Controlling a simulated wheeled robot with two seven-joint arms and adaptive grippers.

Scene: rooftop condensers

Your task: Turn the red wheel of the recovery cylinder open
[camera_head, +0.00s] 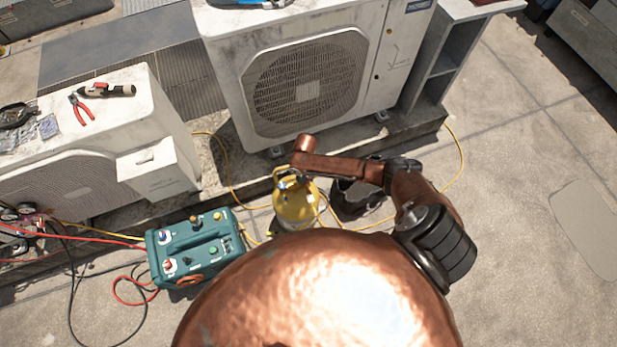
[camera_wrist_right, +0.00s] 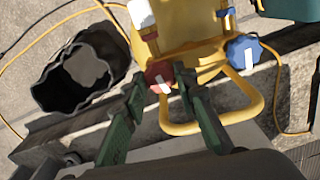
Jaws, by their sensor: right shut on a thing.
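The yellow recovery cylinder (camera_head: 295,210) stands upright on the roof in front of the large condenser. In the right wrist view its yellow top (camera_wrist_right: 190,22) and looped handle (camera_wrist_right: 256,108) show, with the red wheel (camera_wrist_right: 158,72) and a blue wheel (camera_wrist_right: 243,52) to its right. My right gripper (camera_wrist_right: 160,78) has its two dark green fingers on either side of the red wheel and is shut on it. In the head view my copper arm reaches over the cylinder from the right; the red wheel and the fingertips cannot be made out there. My left gripper is not in view.
A black bucket (camera_head: 362,200) stands right of the cylinder. A teal recovery machine (camera_head: 196,246) stands to its left. Yellow, red and black hoses cross the floor. The large condenser (camera_head: 305,85) stands behind on a concrete ledge. Open floor lies at the right.

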